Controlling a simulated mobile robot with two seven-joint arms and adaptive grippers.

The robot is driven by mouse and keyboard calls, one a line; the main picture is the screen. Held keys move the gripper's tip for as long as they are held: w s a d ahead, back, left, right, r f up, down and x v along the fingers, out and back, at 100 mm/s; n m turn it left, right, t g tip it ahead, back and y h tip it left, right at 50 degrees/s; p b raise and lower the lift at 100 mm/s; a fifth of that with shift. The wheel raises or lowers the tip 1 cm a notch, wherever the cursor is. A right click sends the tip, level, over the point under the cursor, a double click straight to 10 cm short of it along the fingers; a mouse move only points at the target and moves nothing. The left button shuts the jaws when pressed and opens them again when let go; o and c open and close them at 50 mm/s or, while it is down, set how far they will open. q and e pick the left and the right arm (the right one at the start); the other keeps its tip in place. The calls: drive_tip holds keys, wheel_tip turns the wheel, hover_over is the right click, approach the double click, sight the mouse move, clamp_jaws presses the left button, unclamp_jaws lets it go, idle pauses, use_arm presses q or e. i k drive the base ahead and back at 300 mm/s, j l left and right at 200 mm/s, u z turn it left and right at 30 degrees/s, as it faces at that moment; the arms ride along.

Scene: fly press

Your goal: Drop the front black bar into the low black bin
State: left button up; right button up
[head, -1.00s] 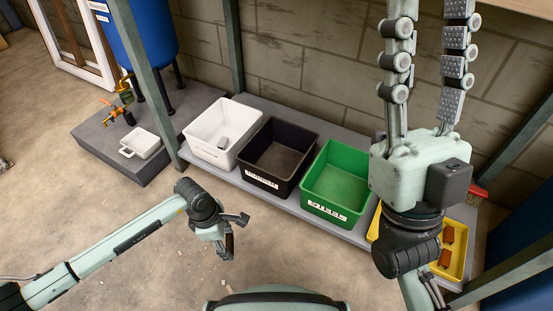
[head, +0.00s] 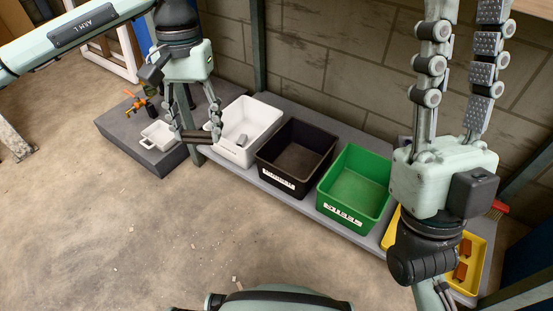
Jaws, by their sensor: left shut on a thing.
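My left gripper (head: 196,128) hangs down at the upper left of the head view. It is shut on a short dark bar (head: 197,137), which lies roughly level between the fingertips. In the picture it shows in front of the white bin's left edge. The low black bin (head: 281,180) stands on the grey shelf to the right, apart from the bar, with a white label on its front. Its visible inside looks empty. My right gripper (head: 462,60) points up at the right. Its fingers are apart with nothing seen between them, and their tips are cut off by the frame.
A green bin (head: 343,211) and a yellow tray (head: 466,287) with orange-brown pieces stand right. A rack post (head: 259,45) rises behind. A white dish (head: 158,137) sits at left.

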sight(291, 168)
drive_tip(key=j, duration=0.6)
drive_tip(key=i+j, duration=0.15)
drive_tip(key=j, duration=1.05)
drive_tip(key=j+z, duration=0.7)
drive_tip(key=i+l+z, duration=0.2)
drive_tip(key=i+z, duration=0.25)
drive_tip(key=i+l+z, duration=0.1)
drive_tip(key=i+z, duration=0.3)
drive_tip(key=i+j, duration=0.2)
drive_tip(key=i, duration=0.1)
